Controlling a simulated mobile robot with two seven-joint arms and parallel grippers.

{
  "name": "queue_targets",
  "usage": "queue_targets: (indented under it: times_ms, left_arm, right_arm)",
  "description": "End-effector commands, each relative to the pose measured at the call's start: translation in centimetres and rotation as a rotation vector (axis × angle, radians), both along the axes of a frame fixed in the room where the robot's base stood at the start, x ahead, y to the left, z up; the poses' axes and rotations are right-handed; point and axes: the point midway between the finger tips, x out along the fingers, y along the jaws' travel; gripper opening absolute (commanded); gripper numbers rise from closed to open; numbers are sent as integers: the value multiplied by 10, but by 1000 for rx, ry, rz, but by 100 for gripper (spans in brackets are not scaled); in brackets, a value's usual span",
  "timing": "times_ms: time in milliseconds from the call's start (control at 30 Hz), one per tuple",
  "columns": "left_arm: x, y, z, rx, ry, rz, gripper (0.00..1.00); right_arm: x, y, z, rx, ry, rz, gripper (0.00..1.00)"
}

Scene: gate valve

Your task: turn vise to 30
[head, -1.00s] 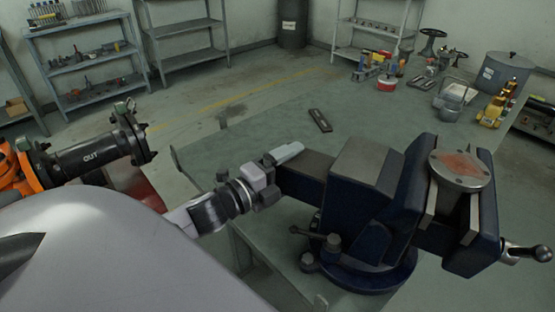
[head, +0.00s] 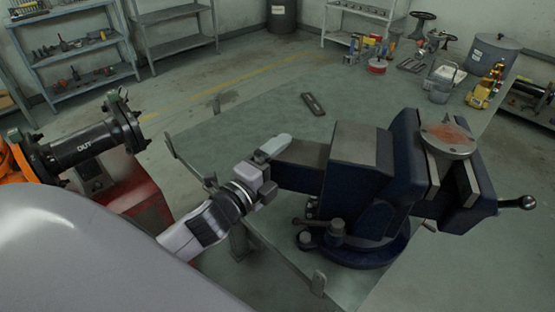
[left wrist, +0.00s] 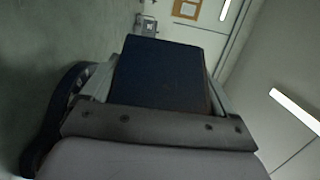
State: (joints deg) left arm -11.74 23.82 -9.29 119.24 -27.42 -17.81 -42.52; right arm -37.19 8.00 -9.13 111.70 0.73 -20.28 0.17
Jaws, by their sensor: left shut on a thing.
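The dark blue vise (head: 362,165) stands on the round swivel base (head: 365,250) at the right side of the table in the head view. Its jaws hold a round flange (head: 447,138) with a rusty top. A handle (head: 517,203) sticks out at the right end. My left gripper (head: 272,160) is shut on the bar at the vise's left end (head: 305,165). In the left wrist view, the dark blue bar end (left wrist: 165,78) sits between the fingers. My right gripper is not in view.
The green-grey table (head: 240,125) has a clear surface left of the vise, with a small dark plate (head: 313,104) lying on it. A black pipe marked OUT (head: 85,148) stands at the left. Tools and a grey bucket (head: 490,58) are at the back right.

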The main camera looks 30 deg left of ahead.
Motion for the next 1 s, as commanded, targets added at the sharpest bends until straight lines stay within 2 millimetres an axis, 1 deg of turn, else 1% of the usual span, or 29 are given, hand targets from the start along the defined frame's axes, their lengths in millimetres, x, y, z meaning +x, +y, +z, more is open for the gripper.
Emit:
queue_targets:
  times_ms: [167,200,467,567,667,1000]
  left_arm:
    - [0,0,-1,2,1,0,33]
    - [0,0,-1,2,1,0,100]
    - [-1,0,-1,1,1,0,100]
    - [-6,1,-1,1,1,-1,100]
    - [-16,2,-2,1,2,-1,100]
    - [-57,6,-2,0,3,0,100]
  right_arm:
    - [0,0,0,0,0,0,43]
    - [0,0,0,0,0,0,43]
    - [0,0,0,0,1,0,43]
    - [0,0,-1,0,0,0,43]
    - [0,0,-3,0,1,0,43]
    - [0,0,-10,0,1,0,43]
